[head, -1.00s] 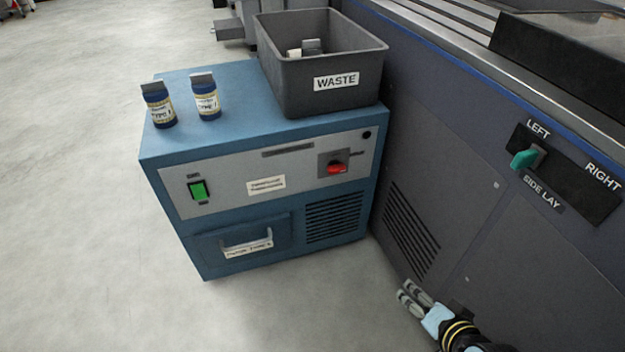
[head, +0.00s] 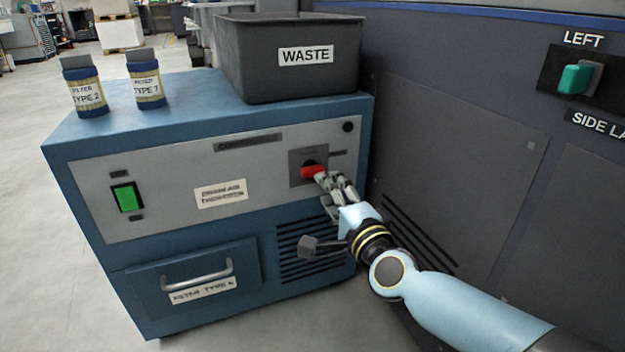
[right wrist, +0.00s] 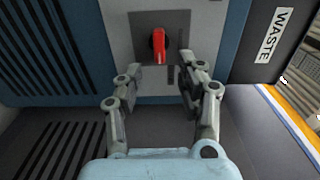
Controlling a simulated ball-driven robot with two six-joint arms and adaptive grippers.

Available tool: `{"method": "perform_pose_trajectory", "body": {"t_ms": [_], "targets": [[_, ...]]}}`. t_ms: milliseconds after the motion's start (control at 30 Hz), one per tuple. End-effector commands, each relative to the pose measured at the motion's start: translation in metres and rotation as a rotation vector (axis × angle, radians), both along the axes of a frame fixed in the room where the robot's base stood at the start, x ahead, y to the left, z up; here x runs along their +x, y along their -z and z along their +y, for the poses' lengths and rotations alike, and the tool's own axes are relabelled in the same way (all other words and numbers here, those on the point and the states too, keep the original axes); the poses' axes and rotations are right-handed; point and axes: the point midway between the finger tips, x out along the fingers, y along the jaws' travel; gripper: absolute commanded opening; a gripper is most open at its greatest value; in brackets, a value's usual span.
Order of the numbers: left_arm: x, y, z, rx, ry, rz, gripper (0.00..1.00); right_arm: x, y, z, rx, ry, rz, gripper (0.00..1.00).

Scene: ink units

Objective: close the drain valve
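The drain valve appears to be the red handle (head: 312,172) on a dark square plate at the right of the blue cabinet's grey front panel. In the right wrist view the red handle (right wrist: 159,46) stands lengthwise in the picture, ahead of my fingers. My right gripper (head: 335,183) is at the handle in the head view. In the right wrist view my right gripper (right wrist: 152,85) is open, its two fingers apart on either side of the line to the handle, with nothing between them. Whether a fingertip touches the handle cannot be told. My left gripper is not in view.
The blue cabinet (head: 110,252) carries a grey WASTE bin (head: 290,80) and two labelled bottles (head: 87,88) (head: 146,80). A green switch (head: 127,198) and a drawer handle (head: 197,274) are on its front. A dark machine wall (head: 465,150) with a green lever (head: 575,78) stands close on the right.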

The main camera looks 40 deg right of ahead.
Motion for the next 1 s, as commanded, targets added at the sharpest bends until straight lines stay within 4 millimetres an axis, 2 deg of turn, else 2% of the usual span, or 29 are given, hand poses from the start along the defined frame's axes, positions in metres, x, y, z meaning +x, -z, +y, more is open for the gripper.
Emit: {"method": "perform_pose_trajectory", "body": {"t_ms": [200,400,767,1000], "targets": [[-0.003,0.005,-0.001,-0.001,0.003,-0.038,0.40,0.044,0.001,-0.011,-0.001,0.000,0.000,0.38],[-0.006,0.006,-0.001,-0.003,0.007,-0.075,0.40,0.069,0.002,-0.017,-0.001,0.001,0.001,0.38],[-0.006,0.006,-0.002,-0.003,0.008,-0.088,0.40,0.076,0.001,-0.018,-0.001,0.000,0.002,0.38],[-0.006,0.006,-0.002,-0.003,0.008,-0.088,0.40,0.076,0.001,-0.018,-0.001,0.000,0.002,0.10]]}}
